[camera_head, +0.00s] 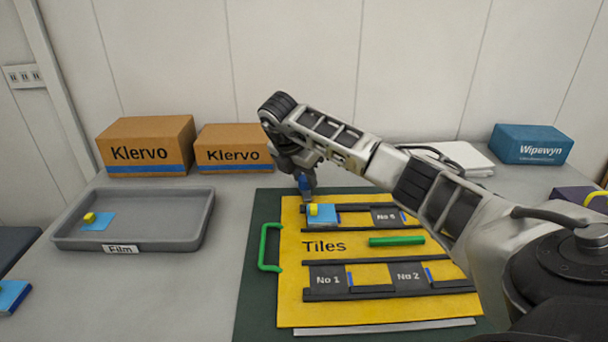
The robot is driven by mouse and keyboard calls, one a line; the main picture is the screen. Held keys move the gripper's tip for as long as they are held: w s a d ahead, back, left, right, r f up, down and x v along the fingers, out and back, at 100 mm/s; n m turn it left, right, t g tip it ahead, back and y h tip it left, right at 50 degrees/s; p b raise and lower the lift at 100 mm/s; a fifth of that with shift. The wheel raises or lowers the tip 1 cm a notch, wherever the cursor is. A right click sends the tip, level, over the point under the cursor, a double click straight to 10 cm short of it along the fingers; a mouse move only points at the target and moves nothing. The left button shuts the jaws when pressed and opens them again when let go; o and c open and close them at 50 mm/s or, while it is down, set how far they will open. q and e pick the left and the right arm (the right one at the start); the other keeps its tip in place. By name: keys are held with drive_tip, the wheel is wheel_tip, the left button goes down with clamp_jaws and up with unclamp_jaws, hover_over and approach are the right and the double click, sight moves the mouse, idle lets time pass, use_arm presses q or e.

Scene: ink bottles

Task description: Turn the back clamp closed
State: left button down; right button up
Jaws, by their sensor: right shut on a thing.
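A yellow board marked Tiles (345,262) carries two dark rails; the back rail (350,207) is partly hidden by my right arm. A light blue tile (325,217) with a yellow knob (312,209) sits at the left end of the back rail. My right gripper (307,194) points down there, its tips at the yellow knob and seemingly shut on it. Small blue bars stand beside the dark tiles, one of them (403,217) near tile No 6 (385,217). I cannot tell which part is the back clamp. My left gripper is out of view.
A green bar (397,240) lies between the rails, and a green handle (264,248) is at the board's left. A grey Film tray (190,222) stands left. Two Klervo boxes (150,140) and a blue Wipewyn box (530,145) stand behind.

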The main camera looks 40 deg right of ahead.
drive_tip(key=shift+m, duration=0.6)
drive_tip(key=o, duration=1)
drive_tip(key=shift+c, duration=0.2)
drive_tip(key=shift+r, duration=0.1)
use_arm(q)
drive_tip(key=p, duration=0.1)
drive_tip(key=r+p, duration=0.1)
drive_tip(key=p, duration=0.1)
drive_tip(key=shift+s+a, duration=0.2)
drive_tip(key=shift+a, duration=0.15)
use_arm(e)
drive_tip(key=w+v, duration=0.1)
drive_tip(key=v, duration=1.4)
drive_tip(key=shift+s+a+r, duration=0.2)
drive_tip(key=shift+r, duration=0.2)
drive_tip(key=shift+f, duration=0.1)
